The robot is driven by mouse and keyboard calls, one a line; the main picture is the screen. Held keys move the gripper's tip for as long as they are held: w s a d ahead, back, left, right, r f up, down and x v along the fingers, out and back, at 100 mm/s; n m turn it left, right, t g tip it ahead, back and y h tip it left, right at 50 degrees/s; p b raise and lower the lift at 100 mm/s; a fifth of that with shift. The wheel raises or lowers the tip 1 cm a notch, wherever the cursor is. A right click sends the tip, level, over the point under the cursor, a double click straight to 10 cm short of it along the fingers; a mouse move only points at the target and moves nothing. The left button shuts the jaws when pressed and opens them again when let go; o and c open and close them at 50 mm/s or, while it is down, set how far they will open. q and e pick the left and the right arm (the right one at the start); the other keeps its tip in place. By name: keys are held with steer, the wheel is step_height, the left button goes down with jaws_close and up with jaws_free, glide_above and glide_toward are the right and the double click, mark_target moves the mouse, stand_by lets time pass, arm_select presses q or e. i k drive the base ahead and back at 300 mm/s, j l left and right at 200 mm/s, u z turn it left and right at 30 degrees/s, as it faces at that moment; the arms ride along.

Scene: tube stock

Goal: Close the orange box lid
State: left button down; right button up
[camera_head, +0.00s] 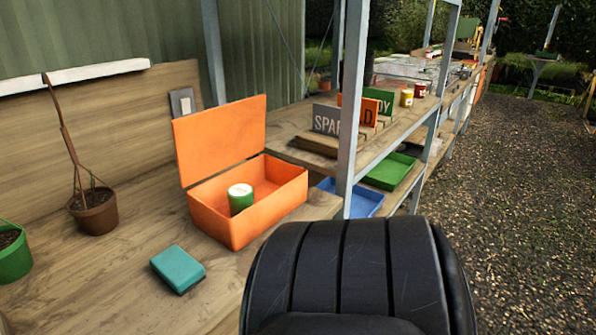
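The orange box (248,214) stands on the wooden bench left of the grey metal post. Its orange lid (220,138) is open, raised nearly upright along the back left edge of the box. A green tin with a pale top (241,198) stands inside the box. Neither of my grippers is in view.
A teal block (178,269) lies on the bench in front of the box. A brown pot with a bare plant (94,209) and a green pot (13,252) stand to the left. A grey metal post (352,100) rises right of the box, by shelves with a blue tray (358,203).

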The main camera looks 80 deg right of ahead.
mark_target(207, 143)
steer(key=z, duration=1.7)
